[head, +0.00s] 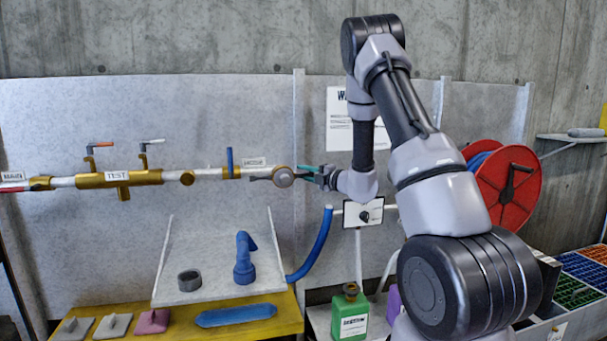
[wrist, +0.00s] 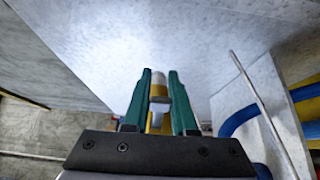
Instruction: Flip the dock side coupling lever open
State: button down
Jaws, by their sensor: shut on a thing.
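A round brass and grey coupling (head: 283,177) sits at the right end of the wall pipe, right of the "HOSE" label. A short grey lever arm (head: 260,178) sticks out on its left side. My gripper (head: 308,174) reaches in from the right, with its green fingers at the coupling's right side. It is shut on a lever there, mostly hidden by the fingers. In the wrist view the two green fingers (wrist: 159,82) stand either side of a narrow grey piece (wrist: 158,91), with the brass and pale coupling end (wrist: 159,78) beyond. Which lever is the dock side one is not marked.
A blue valve handle (head: 230,161) stands upright left of the coupling. A sloped grey tray (head: 210,285) with a blue elbow fitting (head: 244,262) lies below. A red reel (head: 507,188) is right.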

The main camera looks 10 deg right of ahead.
jog(key=shift+s+d+m+t+h, duration=0.2)
jog(key=shift+m+t+h, duration=0.2)
jog(key=shift+m+h, duration=0.25)
jog(key=shift+s+d+m+t+h, duration=0.2)
jog(key=shift+m+t+h, duration=0.25)
jog(key=shift+h, duration=0.4)
jog(key=c, duration=0.7)
grip_release()
jog(key=v, duration=1)
jog(key=shift+s, duration=0.4)
